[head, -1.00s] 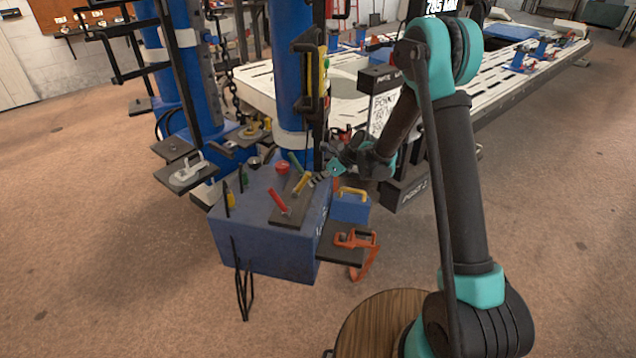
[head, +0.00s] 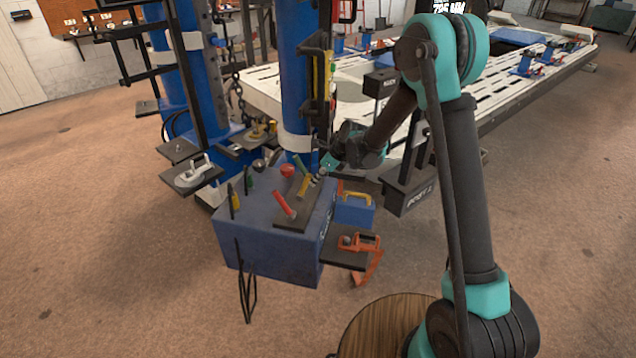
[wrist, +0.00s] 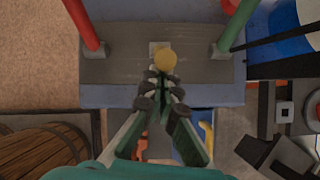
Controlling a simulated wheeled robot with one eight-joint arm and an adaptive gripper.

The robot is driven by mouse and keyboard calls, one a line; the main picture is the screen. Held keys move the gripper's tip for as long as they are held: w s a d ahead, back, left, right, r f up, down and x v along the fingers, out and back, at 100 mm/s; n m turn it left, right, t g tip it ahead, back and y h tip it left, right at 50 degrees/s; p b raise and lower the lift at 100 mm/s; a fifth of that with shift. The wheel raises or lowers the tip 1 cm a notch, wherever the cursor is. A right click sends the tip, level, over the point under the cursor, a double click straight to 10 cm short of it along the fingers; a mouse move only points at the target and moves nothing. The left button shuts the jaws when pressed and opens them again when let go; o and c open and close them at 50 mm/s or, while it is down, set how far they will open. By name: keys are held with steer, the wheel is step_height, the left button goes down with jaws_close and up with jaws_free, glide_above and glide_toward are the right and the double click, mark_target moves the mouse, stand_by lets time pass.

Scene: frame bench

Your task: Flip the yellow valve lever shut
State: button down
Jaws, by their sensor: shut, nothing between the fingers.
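The yellow valve lever (head: 304,186) stands between a red lever (head: 284,205) and a green lever (head: 302,164) on a dark plate on top of the blue box. In the wrist view its round yellow end (wrist: 165,59) is seen nearly end-on, over a pale base, just beyond my fingertips. My gripper (wrist: 163,84) is shut and empty, its fingertips close together beside the yellow end. I cannot tell whether they touch it. In the head view my gripper (head: 322,172) is just right of the yellow lever.
In the wrist view the red lever (wrist: 84,25) and green lever (wrist: 236,28) flank the yellow one. A red knob (head: 287,170) is on the box (head: 265,250). A blue post (head: 295,90) rises behind. A blue case with a yellow handle (head: 355,210) and an orange clamp (head: 358,243) are right.

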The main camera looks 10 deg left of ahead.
mark_target(307, 175)
steer(key=shift+a+r+h, duration=0.2)
steer(key=shift+a+r, duration=0.15)
steer(key=shift+a, duration=0.45)
steer(key=shift+a+r+h, duration=0.2)
steer(key=shift+a+r, duration=0.15)
steer(key=shift+a, duration=0.45)
steer(key=v, duration=0.7)
steer(key=shift+r, duration=0.25)
steer(key=shift+w+d, duration=0.1)
